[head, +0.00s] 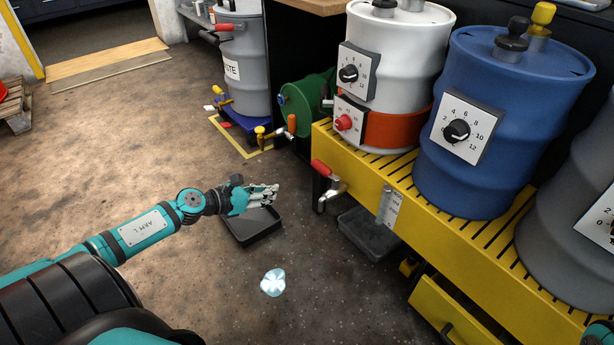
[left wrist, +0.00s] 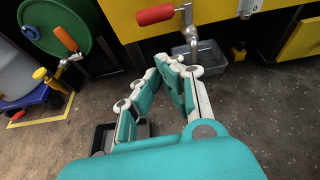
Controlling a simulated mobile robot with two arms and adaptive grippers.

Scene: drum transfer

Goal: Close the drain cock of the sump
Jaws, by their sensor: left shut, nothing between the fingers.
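The yellow sump (head: 376,178) has a slotted top and carries drums. Its drain cock (head: 333,191) is on the front near the left end, a metal body with a red lever handle (head: 321,168). In the left wrist view the red handle (left wrist: 155,14) lies roughly level, pointing left from the metal cock (left wrist: 190,32). My left gripper (head: 276,192) is shut and empty, left of the cock and apart from it. In the left wrist view its fingertips (left wrist: 166,66) are below the handle.
A black tray (head: 250,238) lies on the floor below my left gripper. A grey tray (head: 368,240) stands under the sump. A pale crumpled thing (head: 272,282) is on the floor.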

